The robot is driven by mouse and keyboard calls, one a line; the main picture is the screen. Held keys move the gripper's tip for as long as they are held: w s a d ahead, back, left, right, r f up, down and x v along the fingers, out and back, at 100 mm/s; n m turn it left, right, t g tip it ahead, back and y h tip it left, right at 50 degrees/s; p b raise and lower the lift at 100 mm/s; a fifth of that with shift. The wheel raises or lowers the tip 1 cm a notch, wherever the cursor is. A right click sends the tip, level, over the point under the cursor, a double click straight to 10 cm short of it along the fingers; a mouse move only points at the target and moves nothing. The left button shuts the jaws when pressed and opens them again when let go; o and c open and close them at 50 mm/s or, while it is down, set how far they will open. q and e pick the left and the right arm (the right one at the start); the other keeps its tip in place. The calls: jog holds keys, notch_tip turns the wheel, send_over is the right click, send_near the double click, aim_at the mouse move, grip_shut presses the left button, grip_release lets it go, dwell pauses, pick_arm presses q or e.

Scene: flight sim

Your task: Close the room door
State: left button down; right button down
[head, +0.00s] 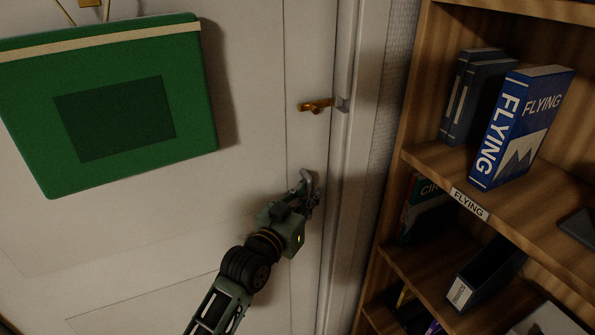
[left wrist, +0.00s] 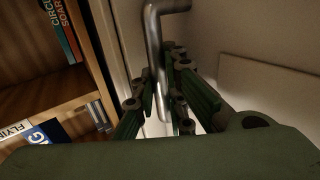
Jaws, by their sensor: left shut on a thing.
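The room door (head: 262,140) is a pale panel that fills the left and middle of the head view. Its right edge lies against the door frame (head: 345,160), and I see no clear gap there. A metal door handle (head: 307,184) is on the door near that edge; in the left wrist view the bent handle (left wrist: 153,40) runs down between my fingers. My left gripper (head: 311,197) is shut on the handle; its green fingers (left wrist: 160,108) lie on both sides of the bar. My right gripper is in neither view.
A brass latch (head: 316,105) sits above the handle. A green board (head: 110,100) hangs on the door. A wooden bookshelf (head: 420,150) with books, including a blue FLYING book (head: 520,125), stands close to the right of the door frame.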

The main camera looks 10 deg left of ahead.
pick_arm(q)
jog(key=shift+s+d+f, duration=0.5)
jog(key=shift+s, duration=0.2)
jog(key=c, duration=2.2)
grip_release()
jog(key=shift+o, duration=0.8)
jog(key=shift+s+r, duration=0.2)
jog(key=shift+s, duration=0.1)
jog(key=shift+r, duration=0.15)
jog(key=shift+r, duration=0.15)
jog(key=v, duration=1.2)
jog(key=shift+a, duration=0.25)
jog(key=shift+w+f, duration=0.15)
jog(key=shift+f, duration=0.1)
